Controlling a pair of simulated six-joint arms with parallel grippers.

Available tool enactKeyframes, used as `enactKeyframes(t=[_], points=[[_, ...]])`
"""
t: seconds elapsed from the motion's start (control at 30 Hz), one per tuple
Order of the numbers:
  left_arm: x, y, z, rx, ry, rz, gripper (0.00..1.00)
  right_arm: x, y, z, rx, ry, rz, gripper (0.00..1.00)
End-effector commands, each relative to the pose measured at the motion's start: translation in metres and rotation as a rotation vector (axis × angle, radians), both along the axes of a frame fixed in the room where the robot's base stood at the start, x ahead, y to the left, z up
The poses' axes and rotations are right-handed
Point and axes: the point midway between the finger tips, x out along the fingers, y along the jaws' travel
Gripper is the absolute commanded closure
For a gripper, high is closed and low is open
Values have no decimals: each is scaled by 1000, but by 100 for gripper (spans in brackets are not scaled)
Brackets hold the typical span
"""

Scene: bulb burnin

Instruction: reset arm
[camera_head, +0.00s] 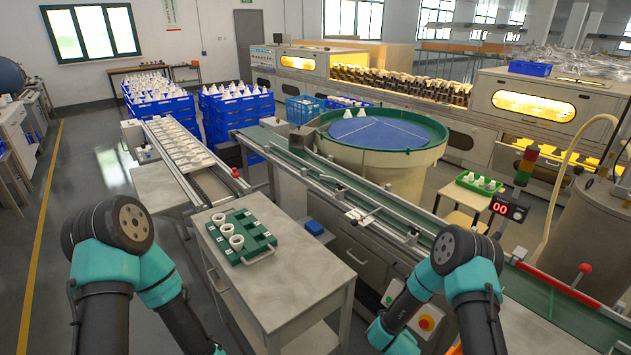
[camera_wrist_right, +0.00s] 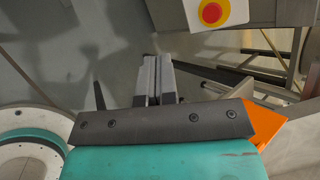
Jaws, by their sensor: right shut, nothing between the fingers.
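In the head view my two teal and black arms come in from the bottom; neither gripper shows there. In the right wrist view my right gripper (camera_wrist_right: 154,82) is shut, its two grey fingers together with nothing between them. It points past the machine's side toward the grey floor, with a red and yellow stop button (camera_wrist_right: 211,12) above and to its right. My left gripper is out of view.
A green tray (camera_head: 240,237) with several white cups sits on the grey cart (camera_head: 280,290) between my arms. A conveyor (camera_head: 350,185) with a green belt runs behind it. A green-rimmed round table (camera_head: 382,134) stands beyond. A stop button (camera_head: 425,322) is beside my right arm.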

Motion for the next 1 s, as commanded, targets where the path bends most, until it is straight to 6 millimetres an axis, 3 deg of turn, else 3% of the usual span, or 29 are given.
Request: enactKeyframes(t=[0.5, 0.77, 1.0], points=[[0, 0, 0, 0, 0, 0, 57, -83, 32, 34, -329, 278, 1055, 100], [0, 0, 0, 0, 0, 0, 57, -130, 44, 52, -458, 299, 1532, 100], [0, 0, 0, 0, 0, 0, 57, -189, 54, 65, -547, 266, 2000, 100]])
